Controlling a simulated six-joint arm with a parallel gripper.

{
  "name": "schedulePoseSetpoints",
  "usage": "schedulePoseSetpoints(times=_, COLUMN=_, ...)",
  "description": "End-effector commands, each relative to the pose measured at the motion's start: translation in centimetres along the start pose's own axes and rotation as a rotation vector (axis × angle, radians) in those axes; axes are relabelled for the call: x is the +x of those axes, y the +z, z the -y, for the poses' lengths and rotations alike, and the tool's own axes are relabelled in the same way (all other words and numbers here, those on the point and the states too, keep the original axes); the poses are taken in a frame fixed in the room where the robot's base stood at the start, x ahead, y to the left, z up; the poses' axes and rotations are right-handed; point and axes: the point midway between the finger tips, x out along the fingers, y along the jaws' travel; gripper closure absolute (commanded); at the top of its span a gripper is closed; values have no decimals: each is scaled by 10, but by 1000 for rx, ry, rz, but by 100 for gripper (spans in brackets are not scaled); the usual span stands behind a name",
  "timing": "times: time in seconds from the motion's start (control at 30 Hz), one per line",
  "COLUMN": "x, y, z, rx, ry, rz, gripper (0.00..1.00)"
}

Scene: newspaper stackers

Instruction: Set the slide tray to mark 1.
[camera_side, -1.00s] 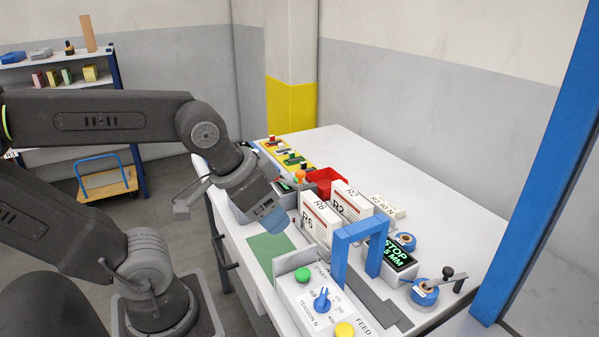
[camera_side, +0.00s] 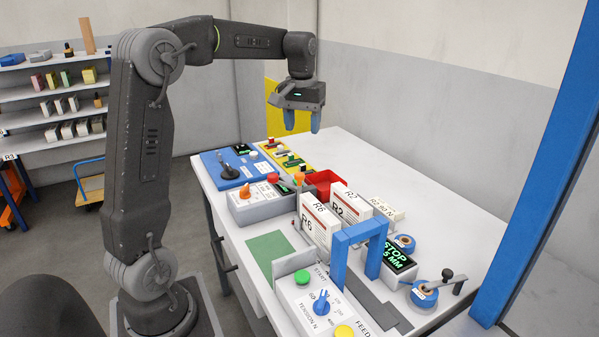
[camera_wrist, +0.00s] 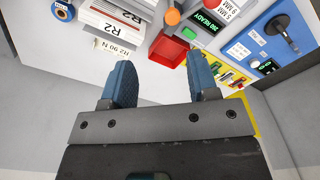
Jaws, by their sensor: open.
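A yellow board (camera_side: 269,147) with several small red, green and dark pieces lies at the far end of the table; it also shows in the wrist view (camera_wrist: 241,93). A red open tray (camera_side: 330,178) sits in front of it, and shows between my fingers in the wrist view (camera_wrist: 168,50). I cannot tell which part is the slide tray, and no mark 1 is readable. My gripper (camera_side: 302,124) is open and empty, pointing down, raised above the table's far end. Its blue fingers show in the wrist view (camera_wrist: 160,64).
A blue panel with a black lever (camera_side: 229,171) and a grey box with an orange knob (camera_side: 252,205) stand left of the tray. White R6 and R2 blocks (camera_side: 314,228), a blue arch (camera_side: 340,262) and a STOP display (camera_side: 398,257) stand nearer. The table's far right is clear.

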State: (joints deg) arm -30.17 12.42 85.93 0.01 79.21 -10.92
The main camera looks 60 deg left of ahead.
Motion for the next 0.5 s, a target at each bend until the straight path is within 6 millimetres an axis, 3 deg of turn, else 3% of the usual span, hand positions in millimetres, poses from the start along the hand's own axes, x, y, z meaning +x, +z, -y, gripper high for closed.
schedulePoseSetpoints(times=0.03, x=5, y=-11, z=7, rx=-29, ry=-4, rz=17, gripper=46)
schedulePoseSetpoints(times=0.17, x=10, y=-25, z=17, rx=-65, ry=-9, rz=40, gripper=46)
schedulePoseSetpoints(times=0.37, x=26, y=-26, z=18, rx=-71, ry=-10, rz=47, gripper=46)
schedulePoseSetpoints(times=0.5, x=51, y=-24, z=18, rx=-69, ry=-10, rz=48, gripper=46)
